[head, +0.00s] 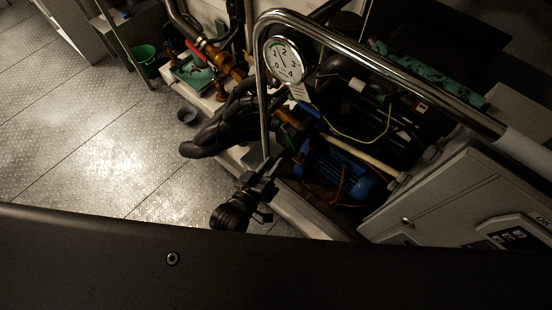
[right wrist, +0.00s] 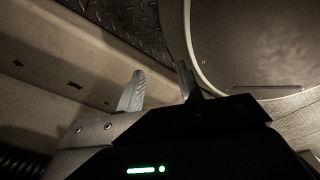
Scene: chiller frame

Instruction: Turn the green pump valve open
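A flat green part (head: 195,76) sits low among brass pipe fittings (head: 228,62) at the upper middle of the head view. I cannot tell for sure that it is the green pump valve. A blue pump motor (head: 338,176) lies in the frame to the right.
A chrome rail (head: 380,62) runs across above the machinery, with a round gauge (head: 287,60) beside its bend. Thick black hoses (head: 215,135) lie left of it. A grey cabinet (head: 450,190) stands at right. A green bucket (head: 146,62) stands on the floor (head: 90,130), mostly free at left.

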